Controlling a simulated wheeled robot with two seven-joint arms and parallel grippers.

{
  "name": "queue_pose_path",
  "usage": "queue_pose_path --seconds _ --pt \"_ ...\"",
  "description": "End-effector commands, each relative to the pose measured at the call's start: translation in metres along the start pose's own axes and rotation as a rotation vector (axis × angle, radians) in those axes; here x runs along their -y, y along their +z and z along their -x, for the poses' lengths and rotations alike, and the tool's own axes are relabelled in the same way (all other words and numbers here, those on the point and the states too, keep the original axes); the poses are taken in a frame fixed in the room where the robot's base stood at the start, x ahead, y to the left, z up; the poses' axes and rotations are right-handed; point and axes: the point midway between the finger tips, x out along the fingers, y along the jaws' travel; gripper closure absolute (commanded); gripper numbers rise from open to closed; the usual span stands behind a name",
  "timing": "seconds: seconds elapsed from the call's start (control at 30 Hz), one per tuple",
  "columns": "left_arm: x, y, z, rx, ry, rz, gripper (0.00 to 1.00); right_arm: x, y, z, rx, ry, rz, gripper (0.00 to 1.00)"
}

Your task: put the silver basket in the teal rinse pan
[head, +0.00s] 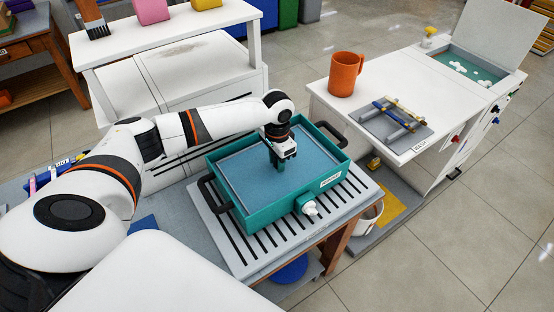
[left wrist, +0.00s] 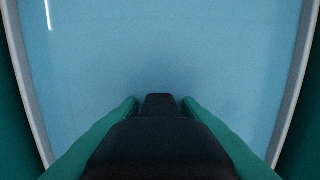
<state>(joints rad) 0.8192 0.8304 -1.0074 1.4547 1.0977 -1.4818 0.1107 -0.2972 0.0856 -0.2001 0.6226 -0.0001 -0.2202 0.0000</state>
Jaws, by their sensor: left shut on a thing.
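The teal rinse pan (head: 272,211) stands on a slatted grey rack, with a black handle at each end and a white tap on its front. Its inside looks blue. My left gripper (head: 277,160) reaches down over the middle of the pan and is shut. In the left wrist view the jaws (left wrist: 160,105) close around a dark piece, which I take for the silver basket's handle. A pale grey rim (left wrist: 298,55), apparently the silver basket's, runs inside the pan walls. I cannot tell whether the basket touches the pan floor. My right gripper is out of view.
An open-lidded basin (head: 470,68) stands beyond. A white shelf bench (head: 175,30) stands behind the pan. A white bucket (head: 367,218) is below, right.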

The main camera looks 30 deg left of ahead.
Motion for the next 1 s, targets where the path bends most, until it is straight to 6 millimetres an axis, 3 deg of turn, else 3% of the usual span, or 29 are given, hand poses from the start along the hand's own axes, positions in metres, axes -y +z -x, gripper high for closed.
queue_pose_path --seconds 0.37,0.4,0.5,0.83,1.0 --pt "0.000 0.000 -0.005 0.002 0.000 0.001 1.00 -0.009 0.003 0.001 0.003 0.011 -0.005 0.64" --pt "0.000 0.000 -0.006 0.001 0.000 0.000 0.63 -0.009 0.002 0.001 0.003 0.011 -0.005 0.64" --pt "0.000 0.000 -0.006 0.001 0.000 0.000 0.47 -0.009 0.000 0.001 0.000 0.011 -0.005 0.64" --pt "-0.001 0.000 -0.003 0.001 0.002 0.000 0.47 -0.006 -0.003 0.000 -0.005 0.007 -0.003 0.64" --pt "-0.001 0.001 0.019 0.004 0.002 -0.001 0.47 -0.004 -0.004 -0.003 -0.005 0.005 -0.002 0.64"
